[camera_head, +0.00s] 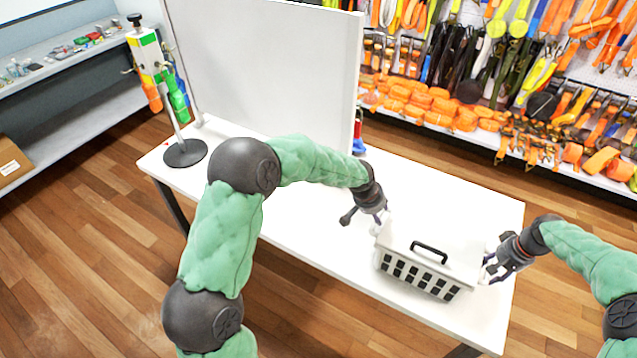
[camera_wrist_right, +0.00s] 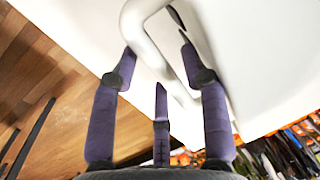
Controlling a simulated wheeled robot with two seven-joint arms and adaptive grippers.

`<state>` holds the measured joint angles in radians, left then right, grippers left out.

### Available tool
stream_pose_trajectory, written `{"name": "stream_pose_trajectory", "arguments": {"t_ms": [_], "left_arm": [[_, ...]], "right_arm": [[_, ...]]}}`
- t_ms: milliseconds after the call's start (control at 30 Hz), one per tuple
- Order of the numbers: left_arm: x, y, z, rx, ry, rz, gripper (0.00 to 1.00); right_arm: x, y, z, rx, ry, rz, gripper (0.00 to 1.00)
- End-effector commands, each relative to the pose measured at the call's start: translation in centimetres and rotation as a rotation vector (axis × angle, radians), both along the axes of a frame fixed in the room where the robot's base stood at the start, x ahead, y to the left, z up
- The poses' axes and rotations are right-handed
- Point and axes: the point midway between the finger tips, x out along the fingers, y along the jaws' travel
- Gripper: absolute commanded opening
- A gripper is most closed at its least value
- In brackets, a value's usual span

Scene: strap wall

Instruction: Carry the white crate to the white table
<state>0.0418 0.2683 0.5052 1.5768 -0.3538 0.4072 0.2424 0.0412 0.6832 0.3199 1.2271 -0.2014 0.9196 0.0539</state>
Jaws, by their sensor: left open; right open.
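The white crate (camera_head: 405,258), with a slotted front and a black handle on its top, stands on the white table (camera_head: 300,238) near its front right part. My left gripper (camera_head: 367,219) is open beside the crate's left end; I cannot tell whether it touches the crate. My right gripper (camera_head: 491,268) is open close to the crate's right end. In the right wrist view a curved white handle (camera_wrist_right: 133,25) lies at the spread fingers of the right gripper (camera_wrist_right: 157,60), which are not closed on it.
A tall white panel (camera_head: 265,70) stands along the table's back. A stand with a black round base (camera_head: 185,153) and colourful bottles is at the table's left end. Shelves with orange straps (camera_head: 430,105) are behind. The table's middle is clear.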

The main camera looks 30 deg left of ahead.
Motion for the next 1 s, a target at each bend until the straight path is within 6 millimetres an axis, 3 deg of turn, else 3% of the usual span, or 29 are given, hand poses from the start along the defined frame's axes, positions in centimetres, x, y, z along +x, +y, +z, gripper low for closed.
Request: {"name": "stream_pose_trajectory", "arguments": {"t_ms": [133, 367, 800, 1000], "left_arm": [[-0.5, 0.2, 1.3, 0.0, 0.0, 0.0, 0.47], [-0.8, 0.3, 1.8, 0.0, 0.0, 0.0, 0.47], [-0.7, 0.3, 1.8, 0.0, 0.0, 0.0, 0.47], [-0.7, 0.3, 1.8, 0.0, 0.0, 0.0, 0.47]], "right_arm": [[0.0, 0.0, 0.0, 0.0, 0.001, 0.0, 0.47], [0.1, -0.2, 1.0, 0.0, -0.002, 0.0, 0.47], [0.1, -1.7, 8.9, 0.0, -0.002, 0.0, 0.47], [0.1, -2.2, 11.1, 0.001, -0.001, 0.0, 0.47]]}}
